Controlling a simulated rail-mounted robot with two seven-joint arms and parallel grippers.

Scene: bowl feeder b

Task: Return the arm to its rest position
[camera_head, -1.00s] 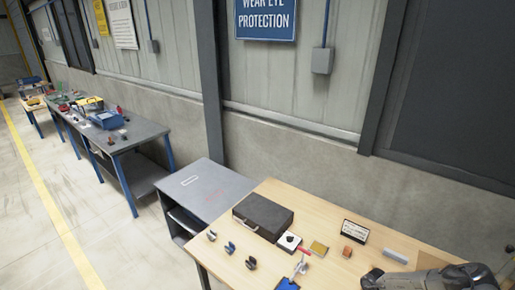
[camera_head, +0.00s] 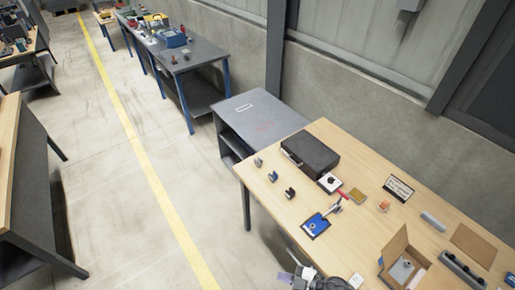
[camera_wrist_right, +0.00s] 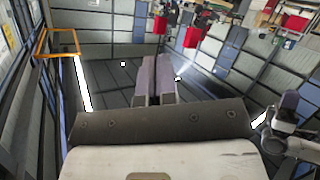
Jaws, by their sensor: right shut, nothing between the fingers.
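My right gripper (camera_head: 284,276) shows at the bottom edge of the head view, in front of the wooden table's near edge. Its two purple-grey fingers also show in the right wrist view (camera_wrist_right: 157,68), close together with nothing between them. Part of the arm is cut off by the picture's bottom edge. The right wrist view looks out over walls and distant shelving, not the table. A grey and black arm part of mine (camera_wrist_right: 290,122) shows at its right edge.
Another bench (camera_head: 10,150) stands at left. The floor between is clear.

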